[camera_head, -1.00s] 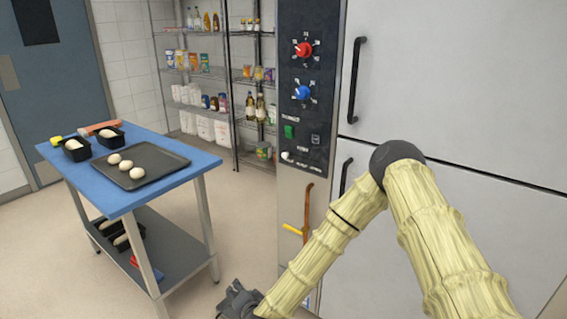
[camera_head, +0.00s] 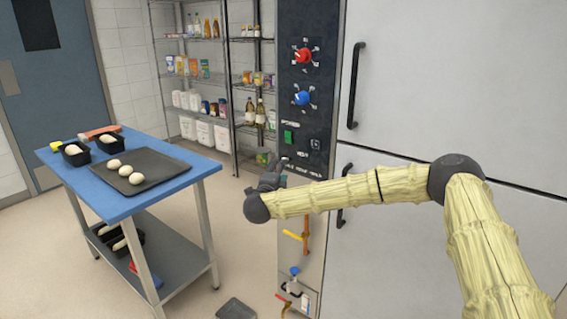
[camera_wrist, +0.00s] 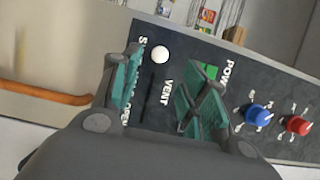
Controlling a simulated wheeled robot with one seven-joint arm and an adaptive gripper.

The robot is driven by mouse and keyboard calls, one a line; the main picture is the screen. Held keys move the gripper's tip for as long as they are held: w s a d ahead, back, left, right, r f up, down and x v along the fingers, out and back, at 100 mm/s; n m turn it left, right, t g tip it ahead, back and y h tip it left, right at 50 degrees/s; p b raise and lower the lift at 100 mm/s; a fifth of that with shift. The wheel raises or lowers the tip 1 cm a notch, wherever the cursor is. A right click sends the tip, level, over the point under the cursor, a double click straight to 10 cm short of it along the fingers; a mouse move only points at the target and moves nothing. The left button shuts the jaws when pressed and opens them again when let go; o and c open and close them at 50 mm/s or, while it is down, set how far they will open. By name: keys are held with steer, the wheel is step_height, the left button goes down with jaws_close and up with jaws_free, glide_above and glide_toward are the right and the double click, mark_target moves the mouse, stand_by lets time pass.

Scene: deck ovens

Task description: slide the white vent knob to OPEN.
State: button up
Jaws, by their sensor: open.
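The white vent knob (camera_wrist: 159,54) is a small round knob on the dark control panel (camera_wrist: 185,50). It sits at one end of a dark straight slot, the end by a label starting with S; the end of the label reading OPEN is farther down the slot. My gripper (camera_wrist: 162,75) is open, with its green-padded fingers on either side of the slot and the knob between and just beyond their tips. I see no contact. In the head view my gripper (camera_head: 270,176) is at the lower left of the panel and largely covers the knob's area.
Above the vent are a green power switch (camera_head: 289,137), a blue dial (camera_head: 302,98) and a red dial (camera_head: 304,55). An orange pipe with a yellow handle (camera_head: 293,235) is below.

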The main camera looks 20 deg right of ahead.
steer(key=p+x, duration=0.1)
steer(key=x, duration=0.6)
steer(key=shift+w+f, duration=0.15)
steer(key=shift+c, duration=0.2)
jaws_close()
